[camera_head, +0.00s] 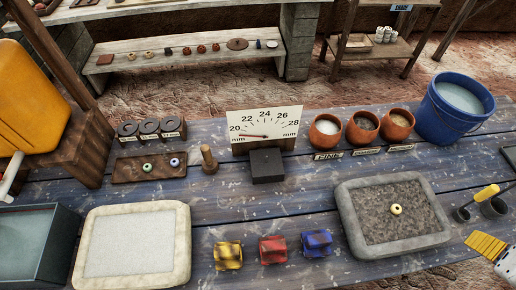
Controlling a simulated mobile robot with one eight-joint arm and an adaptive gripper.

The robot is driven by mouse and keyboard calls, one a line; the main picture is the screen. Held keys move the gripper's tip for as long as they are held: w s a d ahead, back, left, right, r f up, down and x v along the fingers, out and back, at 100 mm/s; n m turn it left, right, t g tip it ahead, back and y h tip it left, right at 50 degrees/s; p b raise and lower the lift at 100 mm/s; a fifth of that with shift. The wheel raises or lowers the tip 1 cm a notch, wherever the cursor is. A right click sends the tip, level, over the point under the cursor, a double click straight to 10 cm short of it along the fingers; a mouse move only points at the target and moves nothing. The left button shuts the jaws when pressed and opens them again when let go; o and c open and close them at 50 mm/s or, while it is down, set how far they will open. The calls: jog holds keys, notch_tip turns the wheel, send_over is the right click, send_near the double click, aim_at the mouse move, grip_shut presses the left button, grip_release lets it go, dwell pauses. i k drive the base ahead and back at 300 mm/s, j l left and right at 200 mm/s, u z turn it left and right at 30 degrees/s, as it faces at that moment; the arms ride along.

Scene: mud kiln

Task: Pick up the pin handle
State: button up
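A grey stone-rimmed tray (355,224) holding a yellow ring (396,209) lies left of the handle. A blue bucket (434,113) stands behind. Yellow, red and blue blocks (273,250) sit at the front. An upright wooden peg (209,160) stands by the gauge board (264,123).

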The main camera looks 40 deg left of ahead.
aim_at(206, 154)
jog(key=u, duration=2.4)
jog(key=k+l+z, duration=0.1)
jog(key=z, duration=1.55)
jog(key=u, duration=1.7)
jog(key=i+j+z, duration=0.1)
jog(key=j, duration=0.25)
jog(key=i+j+z, duration=0.1)
jog(key=i+j, duration=0.15)
jog(key=i+j+z, duration=0.15)
jog(key=j, duration=0.35)
